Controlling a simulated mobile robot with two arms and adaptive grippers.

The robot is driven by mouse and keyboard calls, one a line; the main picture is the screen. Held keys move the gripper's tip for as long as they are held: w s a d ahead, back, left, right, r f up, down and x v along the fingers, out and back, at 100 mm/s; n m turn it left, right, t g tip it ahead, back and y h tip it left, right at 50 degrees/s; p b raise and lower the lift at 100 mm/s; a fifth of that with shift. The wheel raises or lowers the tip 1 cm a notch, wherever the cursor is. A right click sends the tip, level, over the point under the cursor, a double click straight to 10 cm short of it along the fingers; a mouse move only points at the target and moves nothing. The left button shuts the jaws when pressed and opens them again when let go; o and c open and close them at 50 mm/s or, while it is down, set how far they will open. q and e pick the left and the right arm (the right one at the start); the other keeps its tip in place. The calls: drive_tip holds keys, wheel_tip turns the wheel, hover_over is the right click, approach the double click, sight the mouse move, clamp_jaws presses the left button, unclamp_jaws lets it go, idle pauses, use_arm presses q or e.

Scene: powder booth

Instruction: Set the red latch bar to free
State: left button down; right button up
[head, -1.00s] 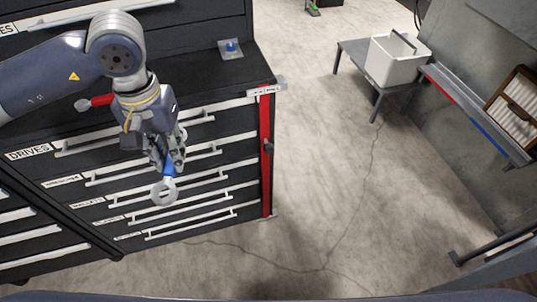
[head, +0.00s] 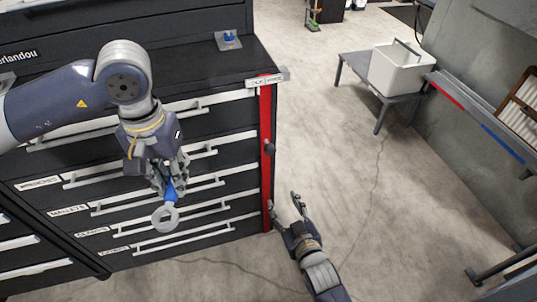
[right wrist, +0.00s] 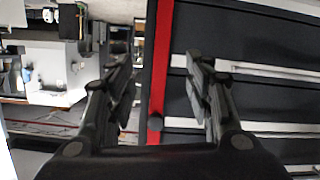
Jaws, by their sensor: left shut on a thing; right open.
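The red latch bar (head: 265,150) runs upright along the right front edge of the dark drawer cabinet, with a dark knob (head: 269,147) on it. A small label plate (head: 265,81) is at its top; its lettering is too small to read surely. My right gripper (head: 286,200) is open and empty, low and just right of the bar. In the right wrist view the red bar (right wrist: 160,70) and knob (right wrist: 155,123) show between the open fingers.
Drawers with long pale handles (head: 180,207) fill the cabinet front. A small blue item (head: 229,39) sits on the cabinet top. A white bin (head: 398,70) stands on a grey bench (head: 352,68) at right. The floor between is clear.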

sight(271, 152)
use_arm(q)
wheel_tip(271, 152, down, 3)
drive_tip(key=shift+r+b, duration=0.15)
drive_tip(key=shift+b, duration=0.85)
use_arm(e)
wheel_tip(271, 152, up, 11)
drive_tip(key=w+a+t+y, duration=0.1)
drive_tip(key=w+t, duration=0.1)
drive_tip(key=t, duration=0.1)
use_arm(q)
drive_tip(key=shift+f+b, duration=0.45)
drive_tip(key=shift+f, duration=0.05)
use_arm(e)
drive_tip(key=x, duration=1.1)
drive_tip(key=shift+w+a+f, duration=0.1)
drive_tip(key=shift+w+a, duration=0.15)
